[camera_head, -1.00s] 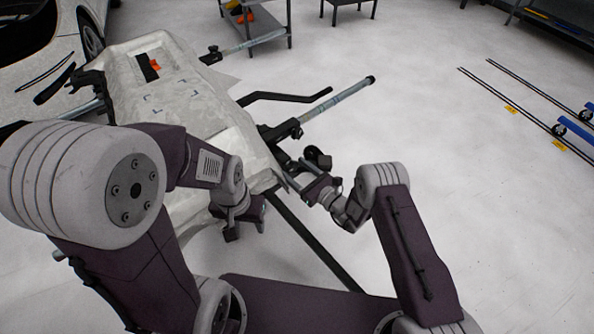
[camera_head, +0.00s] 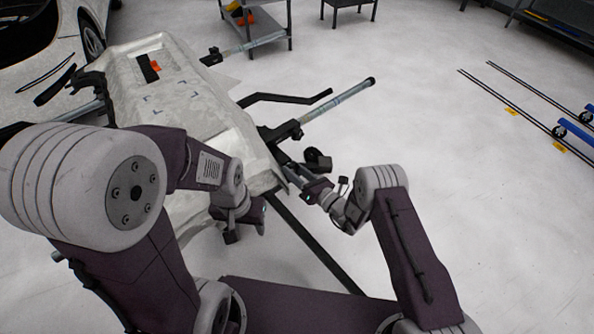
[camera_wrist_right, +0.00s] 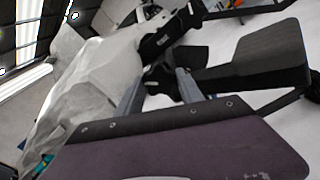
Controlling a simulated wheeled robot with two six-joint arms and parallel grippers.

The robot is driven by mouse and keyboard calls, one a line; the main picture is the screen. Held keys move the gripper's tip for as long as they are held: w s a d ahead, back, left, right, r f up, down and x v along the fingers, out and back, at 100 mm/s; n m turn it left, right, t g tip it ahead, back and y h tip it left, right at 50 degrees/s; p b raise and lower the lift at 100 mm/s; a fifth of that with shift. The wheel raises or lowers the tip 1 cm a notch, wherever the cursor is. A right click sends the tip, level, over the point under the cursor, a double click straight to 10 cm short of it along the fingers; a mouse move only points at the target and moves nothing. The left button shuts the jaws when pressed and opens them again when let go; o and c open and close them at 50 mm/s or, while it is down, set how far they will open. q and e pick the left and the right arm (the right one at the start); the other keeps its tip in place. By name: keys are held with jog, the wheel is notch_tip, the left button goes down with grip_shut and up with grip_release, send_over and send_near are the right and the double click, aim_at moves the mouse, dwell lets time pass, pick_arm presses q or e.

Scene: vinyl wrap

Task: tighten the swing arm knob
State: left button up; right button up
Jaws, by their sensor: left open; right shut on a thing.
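The black swing arm (camera_head: 290,98) reaches out to the right from the stand that carries the wrapped panel (camera_head: 190,95). In the right wrist view a small black knob (camera_wrist_right: 160,79) sits between the grey fingers of my right gripper (camera_wrist_right: 158,88), which is shut on it. In the head view my right gripper (camera_head: 293,172) is at the panel's near right corner, and the knob is too small and covered to make out. My left gripper (camera_head: 238,224) is open and empty beside the panel's near end, with its fingertips partly unclear.
A metal tube (camera_head: 338,106) in a black clamp sticks out to the right. A black pad (camera_head: 317,160) is close to my right gripper. A dark stand leg (camera_head: 310,240) runs along the floor.

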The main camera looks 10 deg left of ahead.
jog(key=o, duration=1.4)
jog(key=shift+w+d, duration=0.1)
jog(key=shift+c, duration=0.2)
